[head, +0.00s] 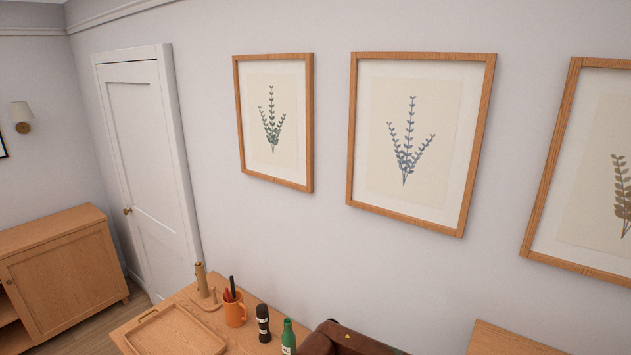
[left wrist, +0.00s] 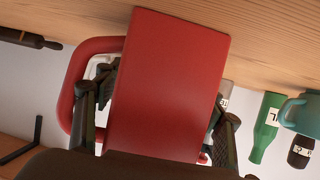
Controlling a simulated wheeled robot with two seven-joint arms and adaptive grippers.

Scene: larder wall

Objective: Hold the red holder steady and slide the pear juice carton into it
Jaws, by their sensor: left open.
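The red holder (left wrist: 170,85) fills the middle of the left wrist view, its flat face close to the camera and a rounded red loop at its left side. My left gripper (left wrist: 162,100) is open, with one dark finger on each side of the holder. The left finger overlaps the loop; I cannot tell whether either finger touches the holder. The pear juice carton is not identifiable in either view. The head view shows neither the holder nor a gripper, and my right gripper is in neither view.
In the head view, the wooden table holds a tray (head: 140,344), an orange mug (head: 235,314) with utensils, a dark bottle (head: 263,324), a green bottle (head: 289,338) and a brown case (head: 345,342). A teal mug (left wrist: 302,115) appears in the left wrist view.

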